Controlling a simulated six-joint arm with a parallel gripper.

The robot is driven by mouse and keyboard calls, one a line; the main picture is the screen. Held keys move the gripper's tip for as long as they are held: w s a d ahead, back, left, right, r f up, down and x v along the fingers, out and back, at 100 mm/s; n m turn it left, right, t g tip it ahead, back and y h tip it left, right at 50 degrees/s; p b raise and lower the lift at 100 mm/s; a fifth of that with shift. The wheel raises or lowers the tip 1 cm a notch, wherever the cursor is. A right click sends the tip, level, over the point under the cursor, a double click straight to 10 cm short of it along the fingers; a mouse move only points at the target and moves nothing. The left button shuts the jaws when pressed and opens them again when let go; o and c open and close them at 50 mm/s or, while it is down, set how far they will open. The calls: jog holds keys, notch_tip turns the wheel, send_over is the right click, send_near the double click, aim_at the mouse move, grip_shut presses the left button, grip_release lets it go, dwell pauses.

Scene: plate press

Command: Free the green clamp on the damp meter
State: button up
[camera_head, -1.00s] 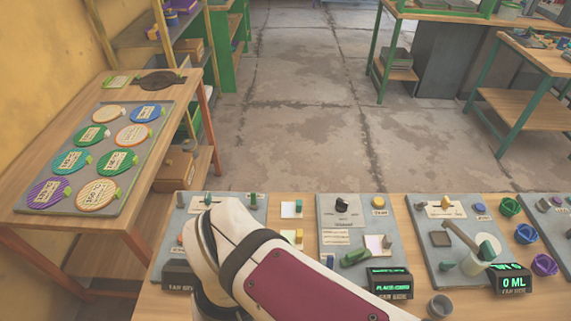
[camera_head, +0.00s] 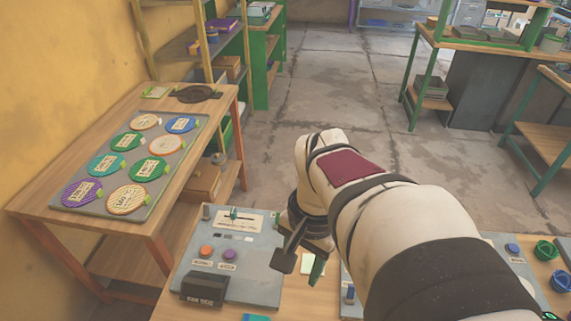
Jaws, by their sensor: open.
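My gripper (camera_head: 300,262) hangs over the front bench at the right side of a grey panel. Its dark finger on the left shows clearly; a dark green piece (camera_head: 318,269) shows just right of it, and I cannot tell if that is the other finger or a thing on the bench. The gripper is open, with nothing seen held. I cannot tell which device is the damp meter. My arm hides most of the middle panel.
A blue-knobbed panel and round coloured pieces (camera_head: 545,250) show at right. Open floor lies behind the bench.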

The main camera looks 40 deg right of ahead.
jog(key=s+d+f+m, duration=0.1)
jog(key=s+d+m, duration=0.25)
jog(key=d, duration=0.55)
jog(key=s+d+f+m, duration=0.1)
jog(key=s+d+m, duration=0.3)
jog(key=d, duration=0.5)
jog(key=shift+m+h, duration=0.4)
jog(key=shift+m, duration=0.05)
jog(key=f, duration=1.6)
jog(key=shift+w+d, duration=0.1)
jog(key=shift+w, duration=0.25)
grip_shut()
